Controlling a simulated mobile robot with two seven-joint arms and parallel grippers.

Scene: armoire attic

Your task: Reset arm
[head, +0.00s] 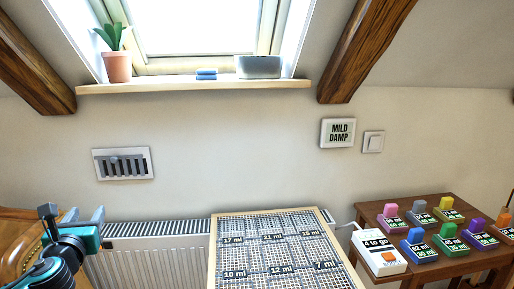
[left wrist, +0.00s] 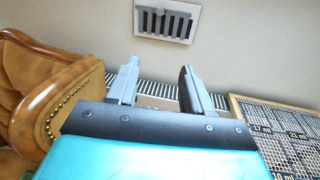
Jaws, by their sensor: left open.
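My left gripper (head: 75,215) shows at the lower left of the head view, raised in front of the wall and radiator. In the left wrist view its two fingers (left wrist: 156,88) stand apart with nothing between them. The teal gripper body fills the bottom of that view. My right gripper is in neither view.
A mesh-topped rack (head: 268,252) with ml labels stands at centre. A radiator (head: 150,262) runs behind it. A wooden table (head: 435,268) at right holds a white device (head: 379,254) and several coloured blocks. A brown leather chair (left wrist: 50,95) is at left. A wall vent (head: 123,163) is above.

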